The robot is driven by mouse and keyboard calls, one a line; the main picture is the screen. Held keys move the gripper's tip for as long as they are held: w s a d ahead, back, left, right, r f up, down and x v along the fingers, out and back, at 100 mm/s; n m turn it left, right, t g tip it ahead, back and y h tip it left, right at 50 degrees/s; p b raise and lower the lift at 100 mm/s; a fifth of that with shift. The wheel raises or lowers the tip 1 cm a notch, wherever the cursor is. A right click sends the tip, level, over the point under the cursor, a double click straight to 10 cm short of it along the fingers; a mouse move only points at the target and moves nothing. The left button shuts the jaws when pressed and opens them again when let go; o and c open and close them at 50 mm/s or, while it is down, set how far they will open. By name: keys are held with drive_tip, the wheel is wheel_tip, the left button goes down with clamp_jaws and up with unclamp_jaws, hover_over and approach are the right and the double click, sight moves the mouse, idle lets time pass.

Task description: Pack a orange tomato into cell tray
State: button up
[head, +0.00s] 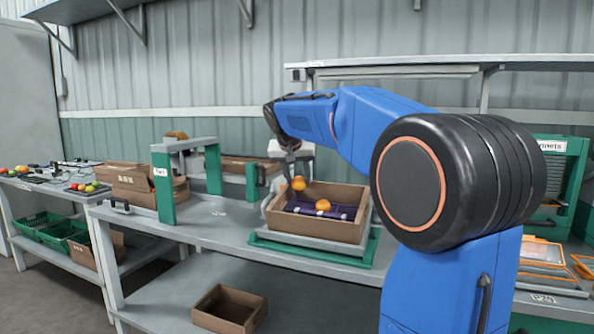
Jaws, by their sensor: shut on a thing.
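My gripper (291,165) points down over the left part of an open cardboard box on the bench. It is shut on an orange tomato (299,183), held at the height of the box's rim or a little above. The cell tray (294,207) is dark purple and lies inside the cardboard box (285,222). A second orange tomato (323,205) sits in the tray, right of the held one. The tray's near cells are partly hidden by the box's front wall. My blue arm covers the area right of the box.
The box stands on a grey platform with a green base (314,249). A green and grey frame (164,187) stands left on the bench. Several tomatoes (88,187) lie on the far left table.

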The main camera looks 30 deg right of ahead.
drive_tip(key=shift+w+d+f, duration=0.15)
drive_tip(key=shift+d+f, duration=0.1)
drive_tip(key=shift+f, duration=0.85)
drive_tip(key=shift+w+d+f, duration=0.2)
drive_tip(key=shift+f, duration=0.9)
drive_tip(key=shift+w+d+f, duration=0.15)
drive_tip(key=shift+d+f, duration=0.1)
drive_tip(key=shift+f, duration=0.85)
drive_tip(key=shift+w+d+f, duration=0.1)
drive_tip(key=shift+d+f, duration=0.05)
drive_tip(key=shift+f, duration=0.4)
drive_tip(key=o, duration=0.8)
drive_tip(key=shift+o, duration=0.2)
drive_tip(key=shift+s+a+r, duration=0.3)
drive_tip(key=shift+a+r, duration=0.1)
drive_tip(key=shift+r, duration=1.35)
drive_tip(key=shift+s+a+r, duration=0.25)
drive_tip(key=shift+a+r, duration=0.1)
drive_tip(key=shift+r, duration=1.45)
drive_tip(key=shift+s+a+r, duration=0.3)
drive_tip(key=shift+a+r, duration=0.1)
drive_tip(key=shift+r, duration=1.35)
